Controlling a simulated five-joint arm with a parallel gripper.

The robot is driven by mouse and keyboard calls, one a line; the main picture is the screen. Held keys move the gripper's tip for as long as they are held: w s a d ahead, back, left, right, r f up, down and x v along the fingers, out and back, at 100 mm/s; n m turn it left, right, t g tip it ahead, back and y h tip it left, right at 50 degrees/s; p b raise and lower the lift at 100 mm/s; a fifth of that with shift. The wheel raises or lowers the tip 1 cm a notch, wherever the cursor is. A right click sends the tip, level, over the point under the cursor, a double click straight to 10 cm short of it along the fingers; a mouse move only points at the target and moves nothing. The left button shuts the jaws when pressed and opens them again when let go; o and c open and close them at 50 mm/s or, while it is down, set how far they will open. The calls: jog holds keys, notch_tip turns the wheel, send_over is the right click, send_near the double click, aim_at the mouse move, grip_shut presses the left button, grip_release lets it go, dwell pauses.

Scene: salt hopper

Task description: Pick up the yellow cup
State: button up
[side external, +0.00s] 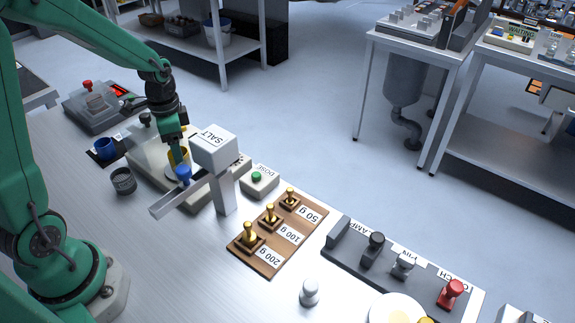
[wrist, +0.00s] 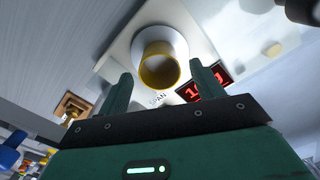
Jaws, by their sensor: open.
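The yellow cup (wrist: 158,68) stands on a round white pan of a scale, its open mouth facing the wrist camera. In the side external view the yellow cup (side external: 179,154) is partly hidden behind my gripper and the salt hopper's parts. My gripper (wrist: 160,76) is open, its two green fingers on either side of the cup's near edge, with nothing held. In the side external view my gripper (side external: 176,146) is just above the cup, pointing down. Whether the fingers touch the cup I cannot tell.
The grey SALT hopper (side external: 215,148) with its chute stands close to my gripper's right. A blue cup (side external: 104,148) and a dark grey cup (side external: 123,181) stand to the left. A DOSE button box (side external: 260,182) and a wooden board of brass weights (side external: 276,240) lie to the right.

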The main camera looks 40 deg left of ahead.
jog(key=shift+f, duration=1.3)
